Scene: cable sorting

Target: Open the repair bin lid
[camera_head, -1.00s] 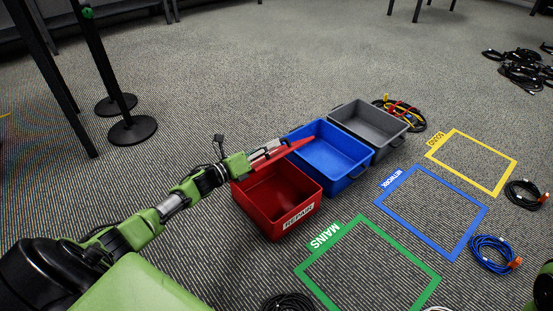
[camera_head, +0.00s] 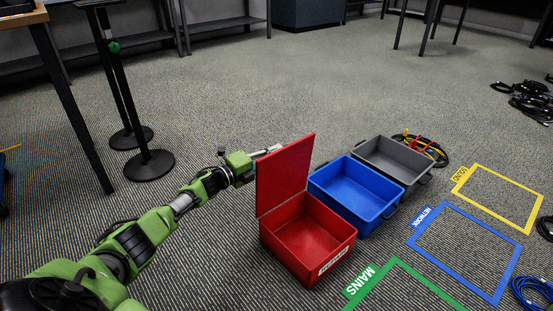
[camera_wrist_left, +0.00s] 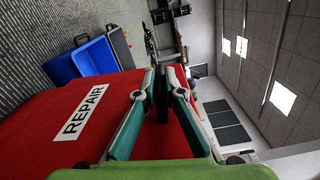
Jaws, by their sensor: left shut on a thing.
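The red repair bin (camera_head: 287,262) stands on the carpet with its inside in view. Its red lid (camera_head: 284,176) stands about upright along the bin's back-left edge, its plain inner face toward the head camera. My left gripper (camera_head: 270,149) is behind the lid near its upper edge, its tips partly hidden there. In the left wrist view the fingers (camera_wrist_left: 163,85) are closed with a dark piece between them, against the red lid (camera_wrist_left: 45,110) with its white REPAIR label. I cannot tell clearly whether the dark piece is a lid handle. My right gripper is out of view.
An open blue bin (camera_head: 358,188) and an open grey bin (camera_head: 395,160) stand beside the red one. Green (camera_head: 420,272), blue (camera_head: 468,250) and yellow (camera_head: 500,196) floor frames lie to the right. Black posts (camera_head: 148,165) stand at the left. The carpet beyond the bins is largely clear.

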